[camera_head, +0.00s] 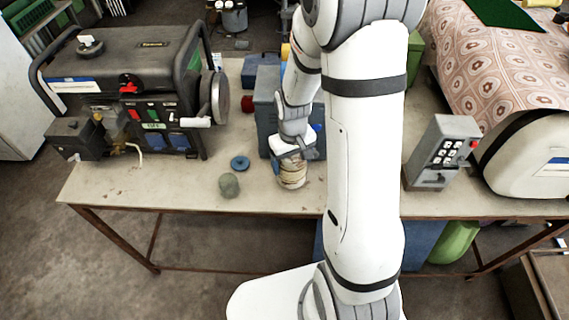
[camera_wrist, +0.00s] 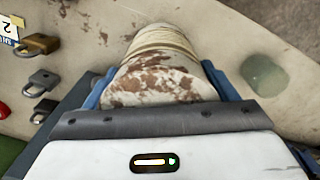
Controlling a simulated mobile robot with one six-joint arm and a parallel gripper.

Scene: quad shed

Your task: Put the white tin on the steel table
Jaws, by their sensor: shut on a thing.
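The white tin (camera_head: 292,179) is a pale, cylindrical tin with brown rust patches and ridged sides. It is over the middle front of a long table (camera_head: 170,190) with a worn pale top and brown metal legs. In the wrist view the tin (camera_wrist: 155,80) fills the space between the blue-edged fingers of my gripper (camera_wrist: 160,92). My gripper (camera_head: 294,154) is shut on it from above and behind in the head view. Whether the tin's base touches the tabletop cannot be told.
A greenish round object (camera_head: 229,184) and a blue disc (camera_head: 240,162) lie left of the tin. A generator (camera_head: 135,85) stands at left, a grey keypad box (camera_head: 443,152) at right. A blue-grey box (camera_head: 265,110) is behind. Padlocks (camera_wrist: 42,43) show in the wrist view. Left front tabletop is clear.

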